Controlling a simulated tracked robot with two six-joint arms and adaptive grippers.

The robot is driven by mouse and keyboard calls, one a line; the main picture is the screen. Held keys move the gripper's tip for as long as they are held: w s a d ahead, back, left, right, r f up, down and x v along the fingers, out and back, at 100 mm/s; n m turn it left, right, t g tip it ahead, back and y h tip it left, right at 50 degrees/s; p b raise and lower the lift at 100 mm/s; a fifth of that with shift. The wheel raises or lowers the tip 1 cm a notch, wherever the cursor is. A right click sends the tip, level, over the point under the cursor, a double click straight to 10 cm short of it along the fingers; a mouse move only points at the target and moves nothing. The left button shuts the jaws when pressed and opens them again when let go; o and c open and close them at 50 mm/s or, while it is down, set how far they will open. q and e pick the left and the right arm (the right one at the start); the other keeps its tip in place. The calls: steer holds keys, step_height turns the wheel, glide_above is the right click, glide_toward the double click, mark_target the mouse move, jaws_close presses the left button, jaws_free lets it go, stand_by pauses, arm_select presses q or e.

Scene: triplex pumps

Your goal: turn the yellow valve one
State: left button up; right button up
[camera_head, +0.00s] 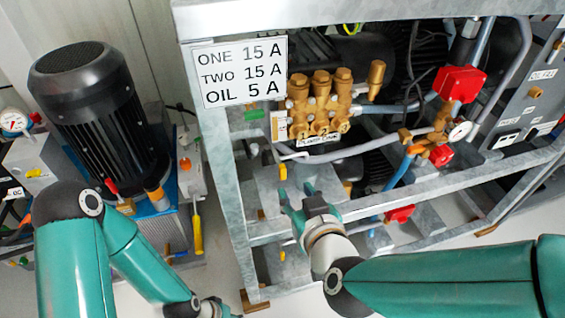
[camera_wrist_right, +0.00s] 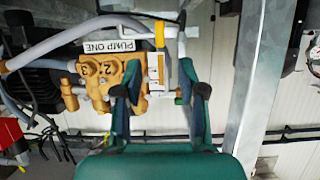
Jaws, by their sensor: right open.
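A small yellow valve handle (camera_head: 283,171) hangs at the end of a grey pipe below the pump label, inside the metal frame. What looks like the same yellow handle (camera_wrist_right: 160,33) shows in the right wrist view, near the "PUMP ONE" label (camera_wrist_right: 127,46). My right gripper (camera_head: 297,193) is open and empty, with its fingers just below and right of the handle in the head view. In the right wrist view, the handle lies beyond and between its spread fingers (camera_wrist_right: 157,75); contact is not visible. My left gripper (camera_head: 217,309) is low, partly cut off by the bottom edge.
A brass pump (camera_head: 321,103) stands above the pipe. Red valves (camera_head: 459,83) are at right. A black motor (camera_head: 92,115) and another yellow handle (camera_head: 197,235) are left.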

mark_target(284, 173)
steer(key=p+x, duration=0.1)
steer(key=x, duration=0.9)
steer(key=shift+w+f, duration=0.1)
steer(key=shift+w+a+f, duration=0.2)
steer(key=shift+w, duration=0.35)
jaws_close()
